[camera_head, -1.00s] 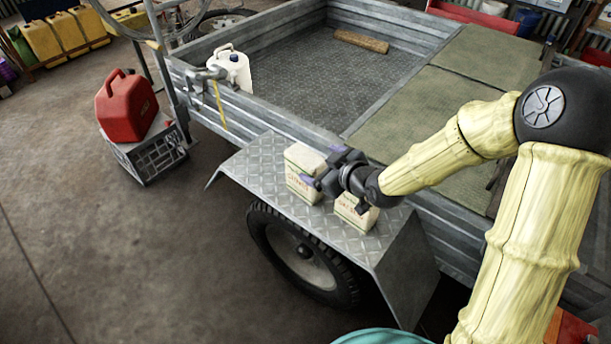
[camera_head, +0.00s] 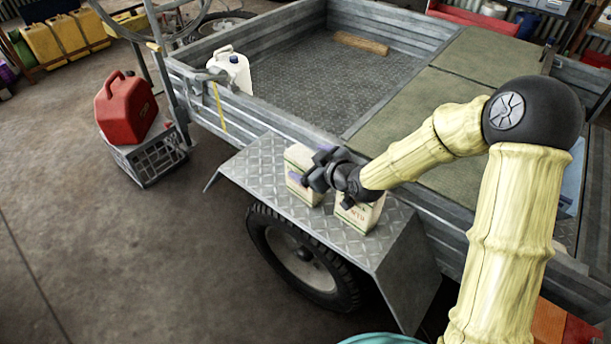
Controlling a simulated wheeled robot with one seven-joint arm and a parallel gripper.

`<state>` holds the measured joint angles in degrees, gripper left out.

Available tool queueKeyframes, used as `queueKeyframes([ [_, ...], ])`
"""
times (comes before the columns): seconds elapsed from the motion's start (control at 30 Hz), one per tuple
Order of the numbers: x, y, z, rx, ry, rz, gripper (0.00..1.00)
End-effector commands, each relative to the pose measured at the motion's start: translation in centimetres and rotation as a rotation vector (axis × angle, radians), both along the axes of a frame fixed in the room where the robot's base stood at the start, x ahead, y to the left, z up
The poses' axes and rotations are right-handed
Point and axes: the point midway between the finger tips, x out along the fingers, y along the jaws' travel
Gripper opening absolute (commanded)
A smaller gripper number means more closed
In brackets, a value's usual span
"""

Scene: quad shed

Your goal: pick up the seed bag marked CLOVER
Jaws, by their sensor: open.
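Two pale seed bags stand upright side by side on the trailer's checker-plate mudguard (camera_head: 262,168). The left bag (camera_head: 297,156) is partly covered by my gripper (camera_head: 311,170), so its label cannot be read. The right bag (camera_head: 362,215) shows reddish lettering too small to read, and my wrist overlaps its top. I cannot tell which bag is marked CLOVER. My gripper is open, with its dark fingers in front of the left bag in this view. Whether they touch it is unclear.
The trailer side wall (camera_head: 290,140) runs just behind the bags, and the tyre (camera_head: 300,258) is below the mudguard. A white jug (camera_head: 232,72) stands in the trailer. A red fuel can (camera_head: 124,108) sits on a grey crate (camera_head: 150,160) at left.

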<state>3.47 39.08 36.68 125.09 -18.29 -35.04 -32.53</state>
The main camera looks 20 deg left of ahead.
Motion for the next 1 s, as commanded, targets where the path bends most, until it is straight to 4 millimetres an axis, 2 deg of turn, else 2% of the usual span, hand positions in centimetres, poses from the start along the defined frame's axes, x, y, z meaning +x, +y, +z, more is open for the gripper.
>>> queueKeyframes([
  [0.2, -0.01, -0.01, 0.02, 0.0, 0.0, 0.0, 0.84],
  [0.63, -0.01, -0.02, -0.01, 0.0, 0.0, 0.0, 0.0],
  [1.0, 0.08, -0.01, 0.8, 0.002, -0.005, -0.001, 0.0],
])
